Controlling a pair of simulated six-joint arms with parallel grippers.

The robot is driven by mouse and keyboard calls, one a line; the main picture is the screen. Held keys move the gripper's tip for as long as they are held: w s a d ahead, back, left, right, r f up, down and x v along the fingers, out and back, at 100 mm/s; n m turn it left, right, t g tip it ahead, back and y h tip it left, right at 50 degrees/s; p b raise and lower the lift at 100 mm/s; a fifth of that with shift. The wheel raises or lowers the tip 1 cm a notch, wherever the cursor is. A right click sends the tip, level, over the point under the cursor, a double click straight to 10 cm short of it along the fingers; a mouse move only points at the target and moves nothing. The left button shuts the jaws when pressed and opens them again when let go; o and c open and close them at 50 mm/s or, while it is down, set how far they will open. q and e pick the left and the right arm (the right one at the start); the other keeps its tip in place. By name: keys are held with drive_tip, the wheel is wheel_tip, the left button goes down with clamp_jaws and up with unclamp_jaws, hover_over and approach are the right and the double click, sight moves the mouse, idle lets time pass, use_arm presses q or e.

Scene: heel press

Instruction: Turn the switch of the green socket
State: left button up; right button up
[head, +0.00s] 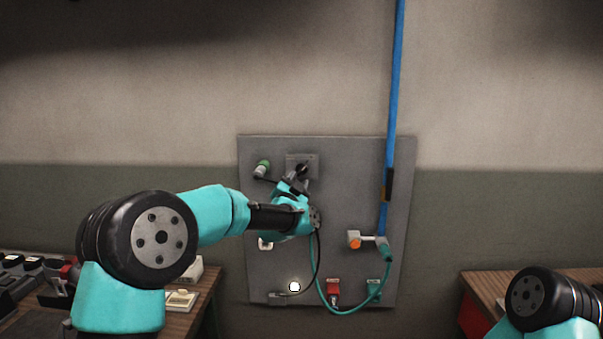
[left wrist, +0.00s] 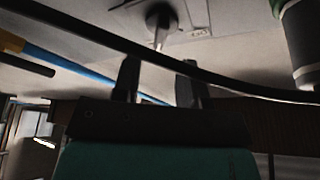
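A grey plate with a dark rotary switch (head: 302,169) sits near the top of the wall panel (head: 345,190). In the left wrist view a round knob with a pale pointer (left wrist: 160,25) shows beyond the fingers. My left gripper (head: 294,186) is just below the switch; its two fingers (left wrist: 158,85) are apart with nothing clearly between them. A green-ended cylinder (head: 262,168) is left of the switch and also shows in the left wrist view (left wrist: 302,45). A green socket (head: 374,290) is at the panel's lower right. My right gripper is out of view.
A black cable (left wrist: 235,80) crosses close to the fingers. A red socket (head: 333,291), a box with an orange button (head: 355,241) and a white round light (head: 294,287) are on the panel. A blue pipe (head: 395,90) runs down to it. Wooden tables stand on both sides.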

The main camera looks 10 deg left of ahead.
sight(302, 171)
use_arm(q)
drive_tip(key=shift+x, duration=2.8)
drive_tip(key=shift+c, duration=0.4)
clamp_jaws()
